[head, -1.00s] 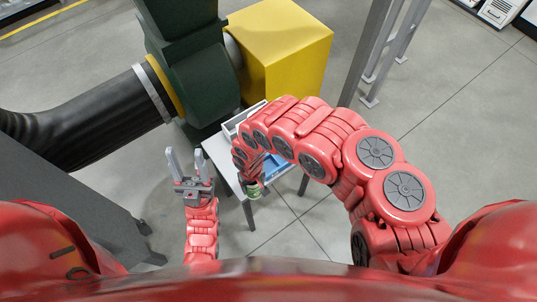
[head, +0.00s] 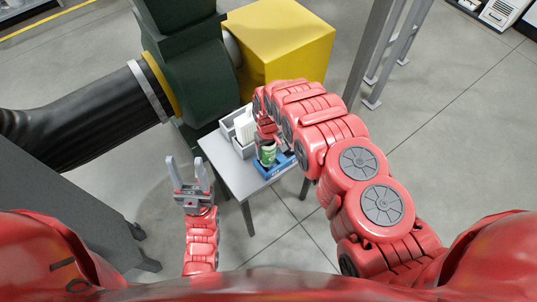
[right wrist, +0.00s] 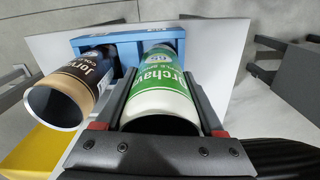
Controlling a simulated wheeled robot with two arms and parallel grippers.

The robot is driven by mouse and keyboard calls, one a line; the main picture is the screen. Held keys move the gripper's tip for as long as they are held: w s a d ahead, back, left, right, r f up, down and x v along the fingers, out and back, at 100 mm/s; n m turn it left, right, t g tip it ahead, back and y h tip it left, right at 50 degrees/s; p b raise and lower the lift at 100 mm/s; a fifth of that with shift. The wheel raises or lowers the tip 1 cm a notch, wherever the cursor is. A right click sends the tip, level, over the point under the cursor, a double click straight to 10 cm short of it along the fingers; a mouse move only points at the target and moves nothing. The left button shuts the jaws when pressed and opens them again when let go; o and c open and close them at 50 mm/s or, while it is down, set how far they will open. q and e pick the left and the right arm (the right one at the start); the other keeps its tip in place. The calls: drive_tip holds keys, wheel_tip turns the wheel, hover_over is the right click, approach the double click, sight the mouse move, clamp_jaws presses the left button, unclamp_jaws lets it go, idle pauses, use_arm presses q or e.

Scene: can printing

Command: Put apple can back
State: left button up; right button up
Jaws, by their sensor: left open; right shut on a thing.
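A green and white can (head: 268,153), the apple can by its colour, is in my right gripper (head: 266,138) over the blue crate (head: 262,171) on the small table. In the right wrist view the jaws of my right gripper (right wrist: 160,92) are shut around the green can (right wrist: 165,78), whose far end overlaps the blue crate (right wrist: 90,41). I cannot tell whether it touches the crate's bottom. A brown can (right wrist: 82,83) with an open rim stands beside it in the crate. My left gripper (head: 189,168) is open and empty, left of the table.
The small light table (head: 227,172) has grey bins (head: 228,124) with white contents behind the crate. A dark green machine (head: 193,65) with a black hose (head: 85,118) and a yellow block (head: 280,42) stand behind it. Grey posts (head: 375,50) are to the right.

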sight(269, 155)
drive_tip(key=shift+w+d, duration=0.1)
drive_tip(key=shift+w, duration=0.05)
drive_tip(key=shift+f+p, duration=0.3)
drive_tip(key=shift+p, duration=0.05)
drive_tip(key=shift+f+p, duration=0.35)
drive_tip(key=shift+f, duration=1.1)
drive_tip(key=shift+f, duration=0.1)
